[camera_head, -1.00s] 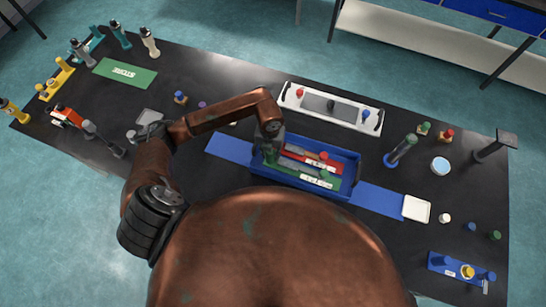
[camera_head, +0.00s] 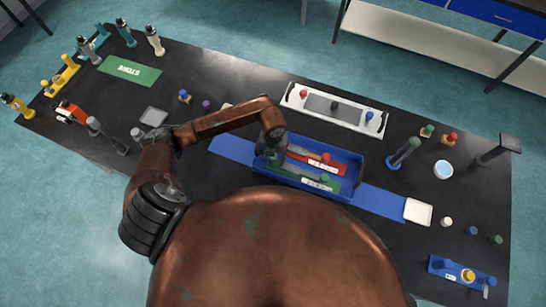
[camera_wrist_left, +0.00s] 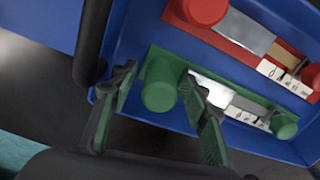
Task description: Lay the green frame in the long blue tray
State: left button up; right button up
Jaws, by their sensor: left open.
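The green frame (camera_head: 305,181) lies in the long blue tray (camera_head: 362,172), along the side nearer me. In the left wrist view the frame (camera_wrist_left: 220,92) has a large green knob (camera_wrist_left: 160,84) at one end and a small green knob at the other. My left gripper (camera_head: 274,157) is at the tray's left end, over the large knob. In the left wrist view the fingers of the gripper (camera_wrist_left: 159,78) are open, one on each side of that knob, with visible gaps. My right gripper is not in view.
A red frame (camera_head: 318,162) lies beside the green one in the tray. A blue strip (camera_head: 385,203) extends to the right, with a white square dish (camera_head: 418,211) at its end. A white tray (camera_head: 350,115) stands behind.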

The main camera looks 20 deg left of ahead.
pick_arm(q)
notch_tip(320, 180, up, 11)
jog(key=shift+r+b, duration=0.1)
jog(key=shift+b, duration=0.5)
jog(key=shift+r, duration=0.4)
